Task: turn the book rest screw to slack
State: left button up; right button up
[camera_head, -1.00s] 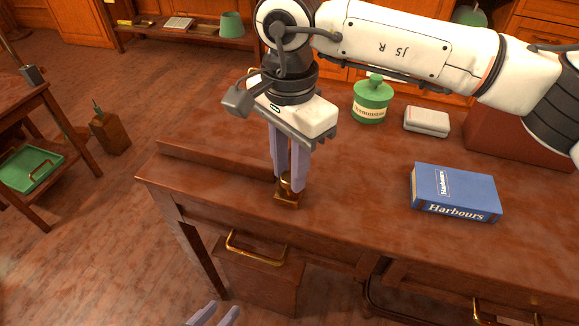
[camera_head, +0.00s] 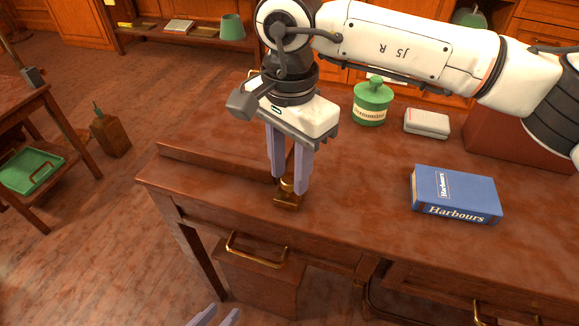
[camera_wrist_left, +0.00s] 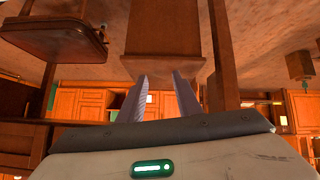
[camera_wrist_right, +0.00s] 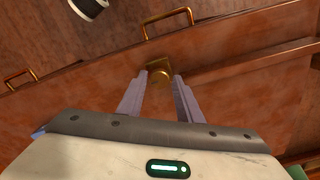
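The book rest screw is a small brass knob (camera_head: 287,187) on a square brass base (camera_head: 286,202) near the desk's front edge, at the end of a wooden ledge. My right gripper (camera_head: 288,190) points down over it, a finger on each side. In the right wrist view the knob (camera_wrist_right: 160,77) lies between the fingertips (camera_wrist_right: 160,76), which look apart from it. The turn of the knob cannot be read. My left gripper (camera_head: 217,316) shows only its fingertips at the bottom edge of the head view. In the left wrist view its fingers (camera_wrist_left: 160,77) are apart and empty.
A blue book (camera_head: 455,194) lies to the right on the desk (camera_head: 350,190). A green jar (camera_head: 372,103) and a pale box (camera_head: 427,123) stand behind. The wooden ledge (camera_head: 215,160) runs left from the screw. A brass drawer handle (camera_head: 257,250) sits below the desk edge.

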aim_at(290, 178)
pick_arm(q)
jog(key=shift+s+a+r+p, duration=0.1)
jog(key=shift+a+r+p, duration=0.1)
jog(key=shift+p, duration=0.65)
pick_arm(e)
notch_tip(290, 178, up, 10)
jog(key=shift+r, duration=0.2)
pick_arm(q)
jog(key=shift+r, duration=0.15)
